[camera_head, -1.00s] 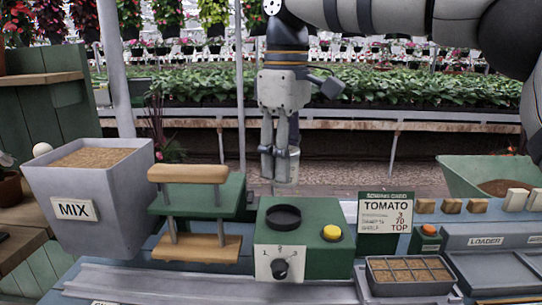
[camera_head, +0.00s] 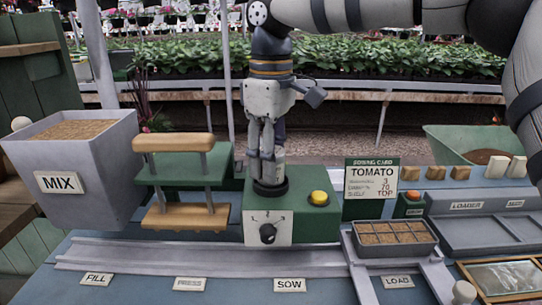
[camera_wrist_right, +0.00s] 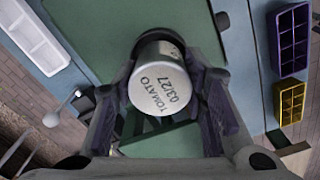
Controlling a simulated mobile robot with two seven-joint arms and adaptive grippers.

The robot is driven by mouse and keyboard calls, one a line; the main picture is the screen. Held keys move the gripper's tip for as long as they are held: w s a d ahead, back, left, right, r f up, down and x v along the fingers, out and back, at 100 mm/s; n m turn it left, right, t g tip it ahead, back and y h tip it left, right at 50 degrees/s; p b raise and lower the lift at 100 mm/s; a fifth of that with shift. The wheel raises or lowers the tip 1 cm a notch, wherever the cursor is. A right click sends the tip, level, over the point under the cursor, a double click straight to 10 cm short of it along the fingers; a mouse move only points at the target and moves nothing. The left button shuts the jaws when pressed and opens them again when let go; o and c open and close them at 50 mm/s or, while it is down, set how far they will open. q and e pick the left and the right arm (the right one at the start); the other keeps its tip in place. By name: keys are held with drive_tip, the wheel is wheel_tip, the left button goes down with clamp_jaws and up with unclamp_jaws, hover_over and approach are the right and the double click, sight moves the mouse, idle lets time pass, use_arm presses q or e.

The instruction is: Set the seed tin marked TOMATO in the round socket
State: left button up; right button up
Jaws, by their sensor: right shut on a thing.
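The seed tin (camera_wrist_right: 160,80) is a pale metal cylinder, its end marked TOMATO 03/27 in the right wrist view. My right gripper (camera_head: 267,178) is shut on it, with a finger on each side. In the head view the fingers hide most of the tin. The round socket (camera_head: 270,190) is a black ring on top of the green sowing box (camera_head: 316,212). The fingertips and tin are right over it. I cannot tell whether the tin's lower end is inside the ring or just above it. My left gripper is not in view.
A yellow button (camera_head: 318,198) is beside the socket, and a dial (camera_head: 267,233) is on the box front. The press (camera_head: 180,218) with wooden bars stands close on the left. The TOMATO card (camera_head: 371,184) and a seed tray (camera_head: 394,238) are on the right.

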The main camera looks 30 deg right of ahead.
drive_tip(key=shift+f, duration=0.75)
idle(0.6)
drive_tip(key=o, duration=1.7)
drive_tip(key=shift+r, duration=4.05)
